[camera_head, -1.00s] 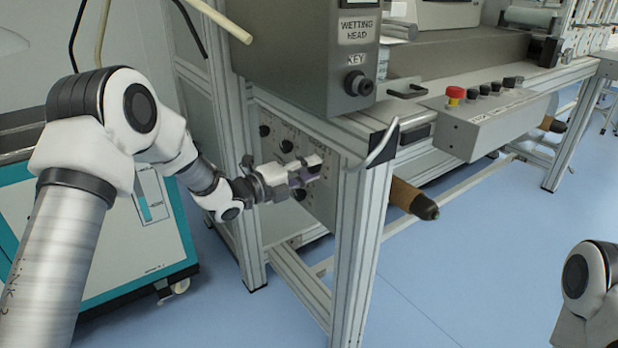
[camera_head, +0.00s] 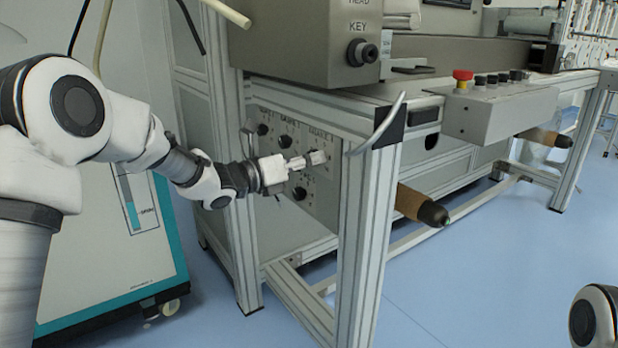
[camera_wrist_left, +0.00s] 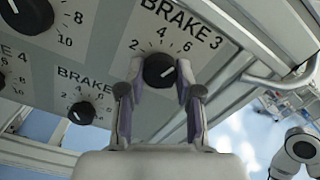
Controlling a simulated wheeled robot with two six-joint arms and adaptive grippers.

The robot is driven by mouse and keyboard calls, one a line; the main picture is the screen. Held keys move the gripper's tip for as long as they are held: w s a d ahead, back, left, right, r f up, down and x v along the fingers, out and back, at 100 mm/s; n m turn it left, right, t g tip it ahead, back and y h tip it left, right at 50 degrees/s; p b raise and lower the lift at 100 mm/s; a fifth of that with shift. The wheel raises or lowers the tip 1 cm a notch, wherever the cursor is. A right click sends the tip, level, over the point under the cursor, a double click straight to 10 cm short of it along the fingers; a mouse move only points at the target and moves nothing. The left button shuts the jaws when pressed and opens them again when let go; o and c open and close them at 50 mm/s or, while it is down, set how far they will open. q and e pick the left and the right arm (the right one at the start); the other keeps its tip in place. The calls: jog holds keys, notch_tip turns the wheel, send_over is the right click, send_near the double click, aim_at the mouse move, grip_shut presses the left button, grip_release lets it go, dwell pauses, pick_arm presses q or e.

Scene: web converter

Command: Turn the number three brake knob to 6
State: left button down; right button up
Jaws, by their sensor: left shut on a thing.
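The number three brake knob (camera_wrist_left: 159,71) is a black round knob with a white line, under the label BRAKE 3 in the left wrist view. Its line slants up and right, on the side of the 6; the exact reading is hard to tell. My left gripper (camera_wrist_left: 160,80) has one finger on each side of the knob and is shut on it. In the head view my left gripper (camera_head: 308,161) is at the right part of the grey knob panel (camera_head: 318,202) and hides this knob. My right gripper is out of view.
Other black knobs sit close by: one at the wrist view's upper left (camera_wrist_left: 30,14), another below it (camera_wrist_left: 82,112). A metal frame post (camera_head: 368,230) and a curved handle (camera_head: 382,125) stand right of the panel. A roller end (camera_head: 425,208) sticks out beyond.

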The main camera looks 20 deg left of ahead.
pick_arm(q)
jog(key=shift+f+m+b, duration=0.15)
jog(key=shift+m+b, duration=0.75)
jog(key=shift+b, duration=0.1)
jog(key=c, duration=0.8)
grip_release()
jog(key=v, duration=1.2)
